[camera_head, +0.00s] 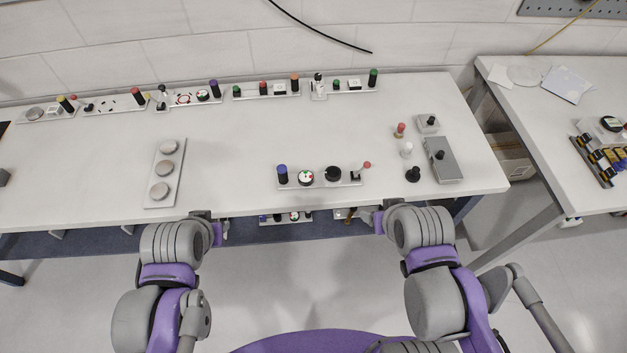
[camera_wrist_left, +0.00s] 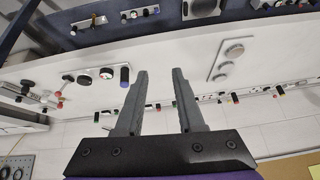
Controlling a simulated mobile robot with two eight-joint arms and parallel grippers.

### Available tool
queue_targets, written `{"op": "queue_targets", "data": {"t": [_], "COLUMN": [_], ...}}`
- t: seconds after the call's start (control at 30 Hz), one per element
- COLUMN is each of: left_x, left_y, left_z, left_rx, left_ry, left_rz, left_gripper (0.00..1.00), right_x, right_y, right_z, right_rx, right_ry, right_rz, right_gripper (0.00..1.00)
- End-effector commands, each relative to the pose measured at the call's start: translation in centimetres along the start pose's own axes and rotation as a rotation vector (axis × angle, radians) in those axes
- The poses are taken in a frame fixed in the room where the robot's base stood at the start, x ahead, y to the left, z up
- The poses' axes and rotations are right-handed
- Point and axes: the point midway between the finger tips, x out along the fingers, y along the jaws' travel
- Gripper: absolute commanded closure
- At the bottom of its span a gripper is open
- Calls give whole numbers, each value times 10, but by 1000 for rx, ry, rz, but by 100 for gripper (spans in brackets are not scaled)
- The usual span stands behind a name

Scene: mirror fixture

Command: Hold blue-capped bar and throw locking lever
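A grey fixture plate (camera_head: 318,184) lies near the table's front edge in the head view. It carries an upright dark bar with a blue cap (camera_head: 282,174), a round dial (camera_head: 306,178), a black knob (camera_head: 333,173) and, at its right end, a small lever with a red ball (camera_head: 367,165). The blue-capped bar also shows in the left wrist view (camera_wrist_left: 124,76). My left gripper (camera_head: 224,231) is at the front edge, left of the plate; its fingers are open and empty in the left wrist view (camera_wrist_left: 159,72). My right gripper (camera_head: 374,219) is at the front edge below the lever; its fingers are mostly hidden.
A plate with round discs (camera_head: 150,193) lies left on the white table (camera_head: 230,150). A grey box with a black knob (camera_head: 445,165) and several small knobs stand right. A row of fixtures (camera_head: 265,94) lines the back. The table's middle is clear.

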Motion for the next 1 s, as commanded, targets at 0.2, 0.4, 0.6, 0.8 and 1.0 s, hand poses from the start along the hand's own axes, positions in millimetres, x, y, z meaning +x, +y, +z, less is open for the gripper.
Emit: {"op": "queue_targets", "data": {"t": [0.2,0.4,0.6,0.8,1.0], "left_x": [20,47,79,113,145], "left_y": [-2,0,10,30,59], "left_z": [-28,-60,-90,-116,-134], "left_rx": [312,656,983,1290,1570], "left_ry": [-61,-134,-211,-297,-394], "left_rz": [-84,-188,-301,-425,-564], "left_gripper": [26,26,26,26,26], "right_x": [0,1,1,2,2], "right_y": [0,0,0,0,0], "right_z": [1,2,3,4,5], "right_rx": [0,0,0,0,0], "right_ry": [-1,-3,-4,-6,-7], "right_rz": [0,0,0,0,0], "right_gripper": [35,35,35,35,35]}}
